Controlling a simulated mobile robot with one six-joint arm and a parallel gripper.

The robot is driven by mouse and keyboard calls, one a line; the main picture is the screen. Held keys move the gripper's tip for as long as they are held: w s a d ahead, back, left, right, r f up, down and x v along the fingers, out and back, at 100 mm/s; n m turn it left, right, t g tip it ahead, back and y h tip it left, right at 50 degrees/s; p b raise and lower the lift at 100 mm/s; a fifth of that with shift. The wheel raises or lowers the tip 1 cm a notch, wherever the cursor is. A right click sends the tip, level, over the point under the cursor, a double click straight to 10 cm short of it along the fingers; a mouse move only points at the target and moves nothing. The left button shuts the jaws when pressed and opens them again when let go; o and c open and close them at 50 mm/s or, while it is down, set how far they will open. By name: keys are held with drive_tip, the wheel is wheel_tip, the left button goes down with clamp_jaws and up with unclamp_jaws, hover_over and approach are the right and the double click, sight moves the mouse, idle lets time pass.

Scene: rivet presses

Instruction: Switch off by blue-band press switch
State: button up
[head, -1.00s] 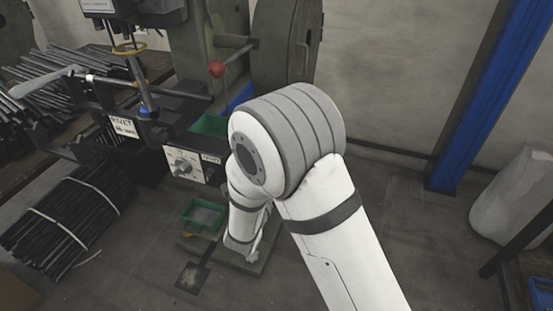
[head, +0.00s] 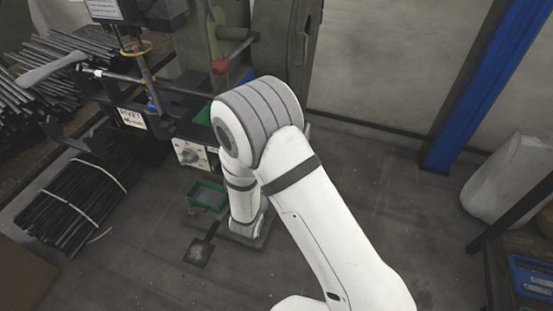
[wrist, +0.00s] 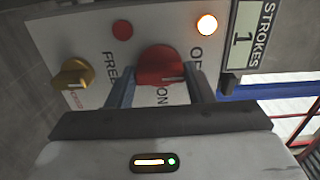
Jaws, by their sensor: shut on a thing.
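The press control panel (wrist: 90,30) fills the upper part of the wrist view, turned on its side. Its red rotary knob (wrist: 160,62) lies between the two fingers of my gripper (wrist: 163,84), which is shut on it. Lettering beside the knob reads ON, with another word starting with O partly hidden. A lamp (wrist: 207,25) above right of the knob glows orange; a red lamp (wrist: 122,30) looks unlit. A yellow knob (wrist: 73,74) sits to the left. In the head view my arm hides the gripper; a panel with a knob (head: 190,154) shows beside the arm.
A STROKES counter (wrist: 246,35) reads 1. A blue strip (wrist: 265,91) runs right of the panel. A green tray (head: 207,196) stands low by the press. A rod bundle (head: 72,205) lies left. Floor right of my arm is open up to a blue post (head: 480,90).

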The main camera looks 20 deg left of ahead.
drive_tip(key=o, duration=1)
drive_tip(key=shift+s, duration=0.1)
drive_tip(key=s, duration=0.7)
drive_tip(key=shift+s+a, duration=0.3)
drive_tip(key=shift+a, duration=0.05)
